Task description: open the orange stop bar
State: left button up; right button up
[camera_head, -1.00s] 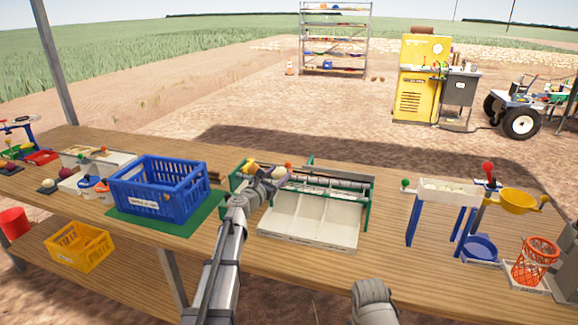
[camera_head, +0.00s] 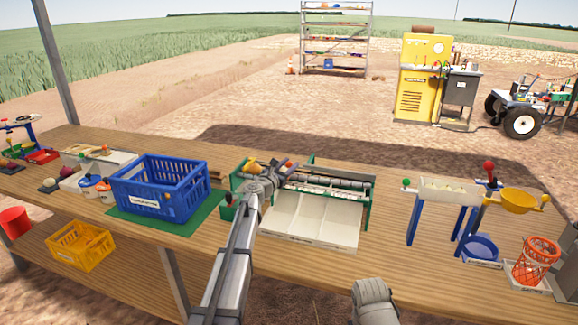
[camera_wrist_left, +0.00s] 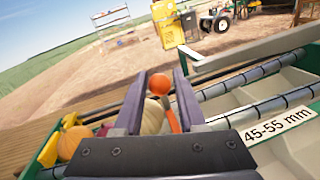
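The orange stop bar (camera_wrist_left: 172,116) shows in the left wrist view as a short orange stick topped by a round orange knob (camera_wrist_left: 160,84). The knob appears between the two fingers of my left gripper (camera_wrist_left: 160,88), which stand apart on either side of it. I cannot tell whether they touch it. In the head view my left gripper (camera_head: 274,179) is over the left part of the green-framed roller sorter (camera_head: 367,210) and hides much of the bar. A pale onion (camera_wrist_left: 152,118) and yellow and dark red ones lie behind the gripper.
The sorter's white bins (camera_head: 312,222) lie in front of the rollers. A blue crate (camera_head: 158,200) on a green mat stands left of the sorter. A white trough on blue legs (camera_head: 449,190) stands to the right, with bare table between.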

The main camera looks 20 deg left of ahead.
pick_arm(q)
grip_shut()
dwell(1.0)
